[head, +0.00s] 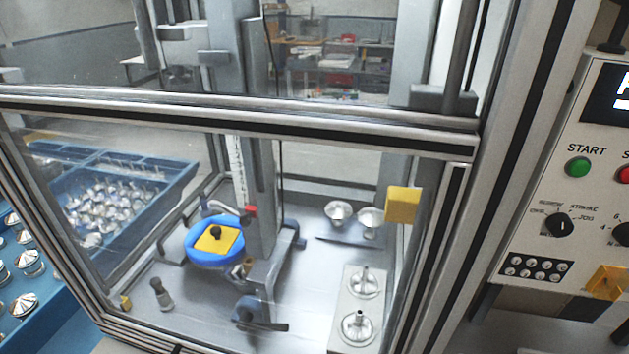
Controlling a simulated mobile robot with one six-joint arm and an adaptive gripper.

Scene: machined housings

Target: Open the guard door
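The guard door (250,122) is a clear panel in an aluminium frame with dark slots. It covers the front of the machine enclosure and looks closed, though its lower edge is partly out of the picture. A yellow block (403,205) shows at the door's right side; I cannot tell whether it is a handle. Behind the panel stand a grey column and a blue round part with a yellow top (214,240). My gripper is not in view.
A control panel (600,170) with a green START button (578,167) and knobs stands at the right. Blue trays (150,165) full of shiny metal parts lie at the left. Inside, a light block (345,310) holds two metal parts, and two more (338,213) lie behind it.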

